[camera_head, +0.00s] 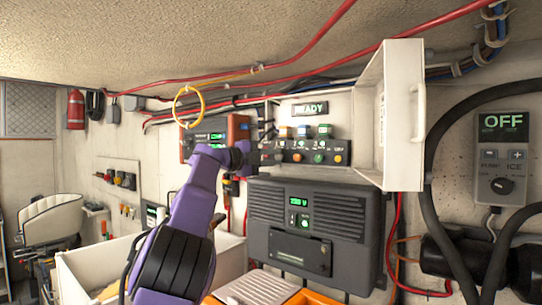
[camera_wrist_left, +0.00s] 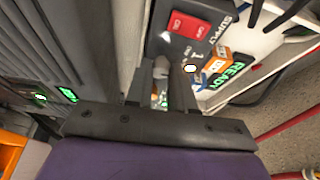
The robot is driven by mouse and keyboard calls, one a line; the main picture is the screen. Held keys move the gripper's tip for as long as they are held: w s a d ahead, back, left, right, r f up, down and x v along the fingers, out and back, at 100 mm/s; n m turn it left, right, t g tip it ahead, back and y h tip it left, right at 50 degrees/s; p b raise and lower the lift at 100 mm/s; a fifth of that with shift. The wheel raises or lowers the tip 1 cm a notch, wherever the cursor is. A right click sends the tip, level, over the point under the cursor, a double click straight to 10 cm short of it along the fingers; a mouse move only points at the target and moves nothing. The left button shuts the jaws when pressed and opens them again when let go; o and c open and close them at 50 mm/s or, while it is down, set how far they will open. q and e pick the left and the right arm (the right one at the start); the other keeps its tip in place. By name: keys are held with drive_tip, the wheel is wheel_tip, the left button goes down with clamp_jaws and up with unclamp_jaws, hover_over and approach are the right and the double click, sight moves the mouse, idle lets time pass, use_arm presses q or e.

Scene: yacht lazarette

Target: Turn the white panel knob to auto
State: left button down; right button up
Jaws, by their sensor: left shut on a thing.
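The white panel is an open white cabinet box (camera_head: 347,107) on the wall. Its dark control strip (camera_head: 312,157) carries several buttons and coloured lamps, under a green READY display (camera_head: 310,108). My left gripper (camera_head: 262,150) reaches the strip's left end and hides what is there in the head view. In the left wrist view its fingers (camera_wrist_left: 162,92) are closed around a small pale grey knob (camera_wrist_left: 160,66), beside a red switch (camera_wrist_left: 190,22) and SUPPLY lettering. The knob's setting cannot be read. My right gripper is in neither view.
The cabinet's white door (camera_head: 403,115) stands open to the right. A dark vented unit (camera_head: 310,232) is mounted below. A grey control box reading OFF (camera_head: 504,158) hangs at far right beside thick black hoses. A yellow ring (camera_head: 188,106) hangs above my left arm.

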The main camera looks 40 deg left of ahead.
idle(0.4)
use_arm(q)
drive_tip(key=c, duration=1)
unclamp_jaws()
drive_tip(key=shift+s+a+f+b, duration=0.1)
drive_tip(key=shift+s+f+b, duration=0.05)
drive_tip(key=shift+s+b, duration=0.25)
drive_tip(key=b+v, duration=0.4)
drive_tip(key=v, duration=0.5)
drive_tip(key=shift+s+a+b, duration=0.1)
drive_tip(key=shift+s+b, duration=0.2)
drive_tip(key=shift+s, duration=0.05)
